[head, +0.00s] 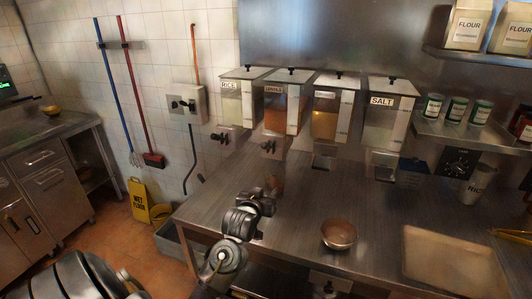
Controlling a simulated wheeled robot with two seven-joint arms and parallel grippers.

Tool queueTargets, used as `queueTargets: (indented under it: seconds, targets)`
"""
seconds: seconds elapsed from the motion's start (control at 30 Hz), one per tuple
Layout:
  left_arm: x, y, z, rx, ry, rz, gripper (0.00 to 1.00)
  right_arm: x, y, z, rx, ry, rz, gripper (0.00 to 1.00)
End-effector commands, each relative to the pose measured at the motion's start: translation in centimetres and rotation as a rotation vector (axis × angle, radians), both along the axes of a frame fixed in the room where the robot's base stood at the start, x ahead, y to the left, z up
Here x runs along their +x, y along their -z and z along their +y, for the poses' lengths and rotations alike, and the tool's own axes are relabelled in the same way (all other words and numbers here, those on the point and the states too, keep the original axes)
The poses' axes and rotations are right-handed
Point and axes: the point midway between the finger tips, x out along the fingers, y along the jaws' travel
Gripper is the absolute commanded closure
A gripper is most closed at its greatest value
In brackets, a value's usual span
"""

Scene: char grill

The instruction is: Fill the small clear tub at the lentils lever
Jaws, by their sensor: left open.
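The lentils dispenser (274,108), with orange-brown contents and a small label, hangs on the back wall, second from the left. Its dark lever (268,147) sticks out below it. A small see-through tub (277,183), brownish in tone, appears to stand on the steel counter below that dispenser. Its contents cannot be made out. My left gripper (270,190) is open, low over the counter, right at the near side of the tub and partly covering it. I cannot tell whether the fingers touch it. My right gripper is not in view.
The rice (231,106) and salt (384,125) dispensers and a third one (325,115) share the row. Counter between the tub and bowl is clear.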

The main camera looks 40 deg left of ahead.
Motion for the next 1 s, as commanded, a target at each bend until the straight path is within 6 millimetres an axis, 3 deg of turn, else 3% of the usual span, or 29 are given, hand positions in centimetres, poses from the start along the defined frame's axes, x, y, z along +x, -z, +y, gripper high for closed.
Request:
queueTargets:
  seconds: [0.03,0.1,0.23,0.53,1.0]
  targets:
    - [0.8,-2.9,1.2,0.0,-0.028,-0.072,0.55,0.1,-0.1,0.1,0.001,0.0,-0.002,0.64]
    - [1.4,-5.8,2.6,-0.004,-0.061,-0.152,0.55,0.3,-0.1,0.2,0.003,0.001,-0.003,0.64]
    - [1.7,-8.7,4.1,-0.006,-0.095,-0.234,0.55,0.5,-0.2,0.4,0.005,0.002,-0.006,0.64]
    - [2.7,-9.4,4.8,-0.005,-0.102,-0.248,0.55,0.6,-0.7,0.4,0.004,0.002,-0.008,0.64]
    - [10.0,-9.4,8.2,-0.006,-0.101,-0.247,0.55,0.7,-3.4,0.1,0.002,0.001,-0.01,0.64]
